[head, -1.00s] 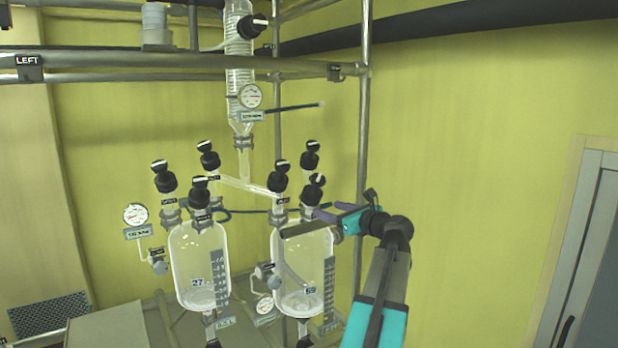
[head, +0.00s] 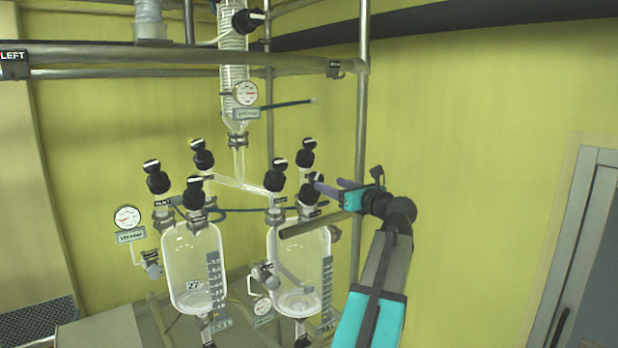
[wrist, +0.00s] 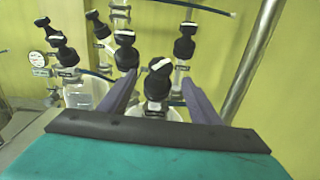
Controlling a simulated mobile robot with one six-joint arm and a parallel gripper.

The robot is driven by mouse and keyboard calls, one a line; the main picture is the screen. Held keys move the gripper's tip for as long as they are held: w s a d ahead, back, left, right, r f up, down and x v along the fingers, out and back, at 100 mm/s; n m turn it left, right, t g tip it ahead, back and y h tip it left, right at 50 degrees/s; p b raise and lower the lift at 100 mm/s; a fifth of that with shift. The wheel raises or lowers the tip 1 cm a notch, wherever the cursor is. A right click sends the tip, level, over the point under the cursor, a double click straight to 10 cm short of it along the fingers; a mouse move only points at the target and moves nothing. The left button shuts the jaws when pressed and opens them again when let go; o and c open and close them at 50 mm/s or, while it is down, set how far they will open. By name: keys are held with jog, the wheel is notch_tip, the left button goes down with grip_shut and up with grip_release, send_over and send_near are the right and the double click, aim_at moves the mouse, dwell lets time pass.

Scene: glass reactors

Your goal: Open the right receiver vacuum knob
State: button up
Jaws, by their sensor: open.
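The right receiver (head: 305,255) is a clear glass vessel with several black knobs with white marks on top: a left one (head: 277,172), a back one (head: 305,153) and a front one (head: 309,191). Their labels are too small to read, so I cannot tell which is the vacuum knob. My gripper (head: 327,185) is open at the right of the front knob. In the wrist view, my gripper (wrist: 158,95) has its two purple fingers spread on either side of the front knob (wrist: 158,78), which stands tilted between them, not visibly clamped.
The left receiver (head: 195,265) has similar knobs and stands to the left. A glass column with a gauge (head: 246,93) hangs behind. A vertical metal post (head: 361,130) rises close behind my gripper. Open space lies to the right before the yellow wall.

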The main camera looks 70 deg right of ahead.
aim_at(313, 176)
jog(key=p+x, duration=0.3)
jog(key=x, duration=0.8)
jog(key=shift+d+r+p, duration=0.15)
jog(key=shift+d+p, duration=0.05)
jog(key=shift+p, duration=0.2)
jog(key=shift+p+x, duration=0.3)
jog(key=shift+x, duration=0.65)
jog(key=c, duration=1)
jog(key=shift+a+f, duration=0.25)
jog(key=shift+a, duration=0.2)
jog(key=shift+c, duration=0.3)
jog(key=shift+d, duration=0.3)
jog(key=shift+r, duration=0.15)
